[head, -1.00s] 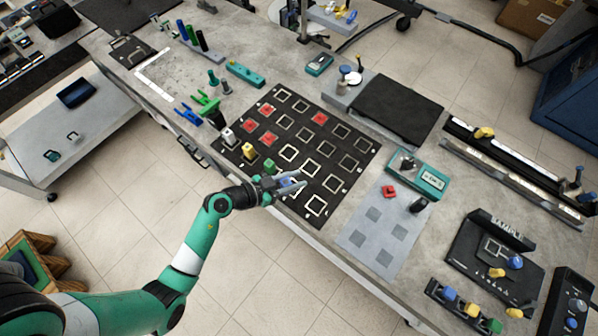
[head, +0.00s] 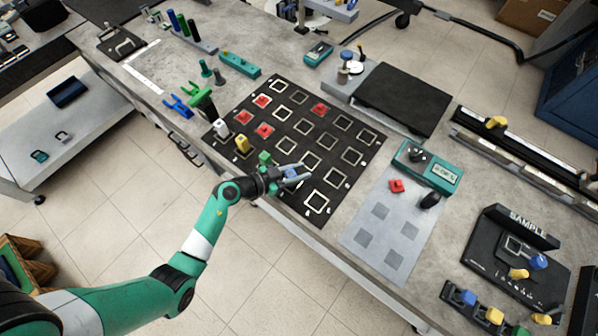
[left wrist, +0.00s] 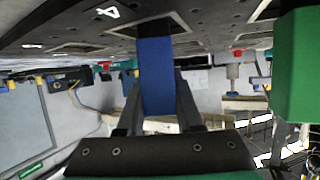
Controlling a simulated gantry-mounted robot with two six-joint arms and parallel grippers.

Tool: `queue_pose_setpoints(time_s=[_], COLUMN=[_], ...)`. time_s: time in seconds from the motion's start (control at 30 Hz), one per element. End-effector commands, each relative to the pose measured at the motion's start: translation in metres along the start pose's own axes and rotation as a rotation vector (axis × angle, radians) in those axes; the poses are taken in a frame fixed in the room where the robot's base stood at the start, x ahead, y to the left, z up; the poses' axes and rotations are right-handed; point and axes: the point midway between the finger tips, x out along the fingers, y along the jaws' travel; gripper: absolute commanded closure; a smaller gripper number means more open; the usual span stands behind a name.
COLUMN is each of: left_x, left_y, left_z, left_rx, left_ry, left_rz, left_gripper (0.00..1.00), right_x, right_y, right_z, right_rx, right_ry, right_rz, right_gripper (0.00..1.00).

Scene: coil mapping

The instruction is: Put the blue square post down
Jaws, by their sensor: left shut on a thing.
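The blue square post (head: 291,173) is between the fingers of my left gripper (head: 294,176), at the near edge of the black grid board (head: 322,140). In the left wrist view, the blue post (left wrist: 155,75) stands between the two fingers (left wrist: 158,105), its far end meeting a square outline on the board. Whether it bears on the board I cannot tell. The green post (head: 265,158) is just left of the gripper, and shows large at the right of the left wrist view (left wrist: 301,65). The yellow (head: 243,144) and white posts (head: 221,128) stand further left along the same edge.
Red pieces (head: 264,130) sit in several squares of the board. A grey sheet (head: 386,226) with a loose red piece (head: 396,186) lies to the right. A teal meter (head: 428,168) stands beyond it. The squares right of my gripper are empty.

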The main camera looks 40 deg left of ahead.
Motion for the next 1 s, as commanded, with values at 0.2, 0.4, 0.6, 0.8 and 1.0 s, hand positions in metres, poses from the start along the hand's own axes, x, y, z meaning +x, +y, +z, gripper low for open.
queue_pose_setpoints(time_s=[0.2,0.4,0.6,0.8,1.0], left_x=[0.001,0.001,-0.001,-0.039,-0.088], left_y=[0.0,0.0,0.0,-0.001,-0.001], left_z=[0.002,0.002,-0.001,-0.005,-0.004], left_rx=[-0.001,0.0,0.001,-0.004,-0.004], left_ry=[0.0,0.0,0.0,-0.002,-0.002], left_rz=[0.001,0.0,-0.001,-0.004,-0.005], left_gripper=[0.44,0.35,0.35,0.35,0.35], right_x=[0.0,0.0,0.0,0.018,0.033], right_y=[0.0,0.0,0.0,0.0,0.0], right_z=[0.0,0.0,0.0,-0.016,-0.03], right_rx=[0.0,0.0,0.0,0.0,0.0], right_ry=[0.0,0.0,0.0,0.0,0.0], right_rz=[0.0,0.0,0.0,0.0,0.0], right_gripper=[0.19,0.19,0.19,0.19,0.19])
